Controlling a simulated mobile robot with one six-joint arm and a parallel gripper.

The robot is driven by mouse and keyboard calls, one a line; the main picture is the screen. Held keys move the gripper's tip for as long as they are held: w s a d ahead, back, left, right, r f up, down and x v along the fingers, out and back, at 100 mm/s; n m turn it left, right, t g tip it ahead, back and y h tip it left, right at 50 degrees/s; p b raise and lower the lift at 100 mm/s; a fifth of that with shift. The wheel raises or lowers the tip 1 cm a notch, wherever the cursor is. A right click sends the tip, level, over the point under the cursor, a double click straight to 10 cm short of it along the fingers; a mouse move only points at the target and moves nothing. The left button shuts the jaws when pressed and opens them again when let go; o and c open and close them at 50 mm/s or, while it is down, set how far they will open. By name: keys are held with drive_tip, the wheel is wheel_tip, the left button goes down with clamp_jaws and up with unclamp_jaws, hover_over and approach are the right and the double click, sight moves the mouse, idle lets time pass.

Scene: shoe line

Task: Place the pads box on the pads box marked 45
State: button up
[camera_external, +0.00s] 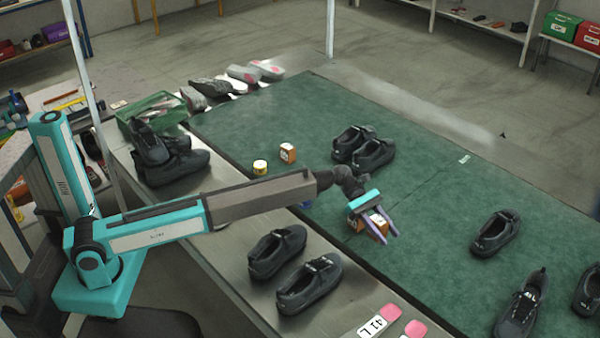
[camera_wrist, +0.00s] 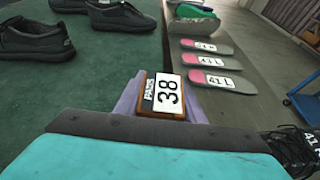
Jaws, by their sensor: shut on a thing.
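My gripper (camera_external: 381,236) is shut on a small orange-brown pads box (camera_external: 377,223) over the green mat (camera_external: 440,212), right of its near edge. In the wrist view the held pads box (camera_wrist: 164,97) sits between the purple fingers (camera_wrist: 163,103) and its white label reads "PADS 38". Another small orange box with a white label (camera_external: 288,153) stands on the mat, behind my forearm and apart from my gripper. Its marking is too small to read. No number 45 is readable in either view.
Dark shoes lie around: a pair (camera_external: 363,148) behind my gripper, a pair (camera_external: 295,268) on the grey near strip, others (camera_external: 496,232) at right. Labelled insoles (camera_wrist: 207,62) and a green crate (camera_external: 153,112) also show.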

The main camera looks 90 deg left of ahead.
idle(0.3)
drive_tip(key=shift+s+d+n, duration=0.2)
drive_tip(key=shift+s+n, duration=0.1)
drive_tip(key=shift+s, duration=0.5)
drive_tip(key=s+a+r+n+t+y, duration=0.1)
drive_tip(key=s+a+n+y, duration=0.2)
drive_tip(key=s+a, duration=1.1)
drive_tip(key=s+a+r+n+t+y, duration=0.1)
drive_tip(key=s+a+n+t+y, duration=0.1)
drive_tip(key=s+a, duration=1.2)
drive_tip(key=s+a+r+n+t+y+p, duration=0.1)
drive_tip(key=s+a+n+y, duration=0.3)
drive_tip(key=s+a, duration=1)
drive_tip(key=a+y, duration=0.1)
drive_tip(key=a, duration=0.2)
drive_tip(key=shift+t, duration=0.4)
drive_tip(key=shift+w, duration=0.1)
drive_tip(key=w+a+f+p, duration=0.1)
drive_tip(key=w+a, duration=0.9)
drive_tip(key=a, duration=0.2)
drive_tip(key=shift+w+f, duration=0.25)
drive_tip(key=shift+w, duration=0.1)
